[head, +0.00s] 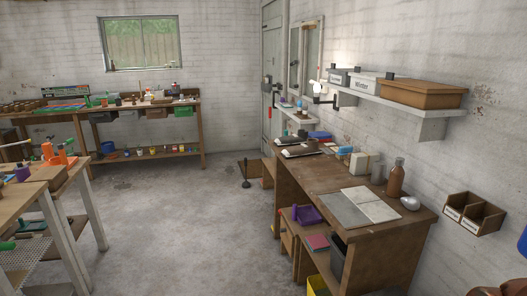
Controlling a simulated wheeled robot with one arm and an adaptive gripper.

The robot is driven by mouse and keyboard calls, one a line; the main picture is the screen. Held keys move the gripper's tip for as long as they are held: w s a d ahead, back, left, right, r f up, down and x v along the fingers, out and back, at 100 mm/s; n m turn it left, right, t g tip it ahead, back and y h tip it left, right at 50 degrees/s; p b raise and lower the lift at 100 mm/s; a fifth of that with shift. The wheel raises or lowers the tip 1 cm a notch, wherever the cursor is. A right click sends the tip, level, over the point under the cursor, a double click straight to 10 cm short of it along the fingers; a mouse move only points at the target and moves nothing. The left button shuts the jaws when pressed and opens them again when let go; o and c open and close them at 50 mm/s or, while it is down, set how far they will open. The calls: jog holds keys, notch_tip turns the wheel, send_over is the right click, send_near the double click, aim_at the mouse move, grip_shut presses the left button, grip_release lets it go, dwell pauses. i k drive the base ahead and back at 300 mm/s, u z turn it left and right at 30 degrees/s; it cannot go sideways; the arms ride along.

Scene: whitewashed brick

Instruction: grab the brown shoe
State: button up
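No brown shoe can be made out for certain. A brown, rounded thing (508,281) is cut off by the bottom right corner of the head view; I cannot tell whether it is a shoe. My gripper is not in this view, so I cannot see whether it is open or holds anything.
A wooden desk (328,178) with a bottle, papers and boxes stands along the right wall under a shelf (436,113). A workbench (192,118) stands at the back, another table (37,187) at the left. The concrete floor (180,235) between them is clear.

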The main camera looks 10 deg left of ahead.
aim_at(311, 148)
jog(key=u, duration=1.05)
jog(key=i, duration=3.65)
jog(key=z, duration=0.7)
